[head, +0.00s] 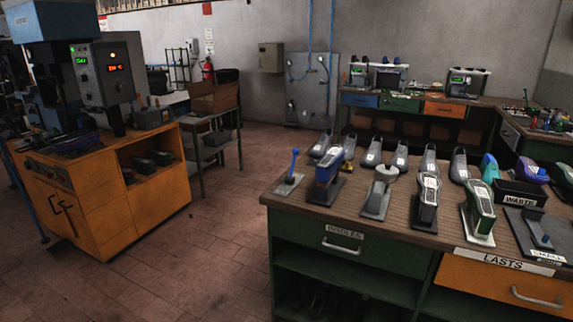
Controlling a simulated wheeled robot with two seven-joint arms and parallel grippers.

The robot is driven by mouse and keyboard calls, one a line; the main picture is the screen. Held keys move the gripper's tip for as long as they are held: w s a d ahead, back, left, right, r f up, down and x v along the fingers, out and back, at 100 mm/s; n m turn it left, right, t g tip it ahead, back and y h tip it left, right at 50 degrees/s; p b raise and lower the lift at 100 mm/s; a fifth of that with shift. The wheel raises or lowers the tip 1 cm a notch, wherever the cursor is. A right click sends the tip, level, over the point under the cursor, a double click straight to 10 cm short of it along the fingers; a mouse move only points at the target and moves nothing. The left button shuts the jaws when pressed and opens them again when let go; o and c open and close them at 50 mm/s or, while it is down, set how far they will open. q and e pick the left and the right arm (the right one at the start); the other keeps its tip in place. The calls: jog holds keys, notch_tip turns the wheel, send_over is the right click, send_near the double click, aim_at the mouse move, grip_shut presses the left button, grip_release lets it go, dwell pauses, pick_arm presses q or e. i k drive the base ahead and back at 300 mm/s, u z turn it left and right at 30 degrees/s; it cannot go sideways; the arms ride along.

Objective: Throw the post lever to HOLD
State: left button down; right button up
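A small upright lever with a blue handle (294,160) rises from a pale base plate (288,185) at the left end of the near bench. It leans slightly to the right at its top. I cannot read any HOLD mark beside it, so I cannot tell its set position by label. Just right of it, a post stand carries a blue and grey shoe form (327,177). Neither of my grippers shows in the head view.
The bench top (395,222) also holds several grey shoe lasts, upright stands, a waste bin (521,194) and a dark plate with a grey block (539,232). An orange cabinet (95,190) with a press and lit control box (104,73) stands left. Tiled floor between is clear.

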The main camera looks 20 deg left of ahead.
aim_at(295, 152)
jog(key=k, duration=0.5)
jog(key=u, duration=0.8)
jog(key=i, duration=1)
jog(key=u, duration=0.75)
jog(key=i, duration=1.6)
jog(key=z, duration=1.35)
jog(key=i, duration=0.8)
jog(key=z, duration=0.75)
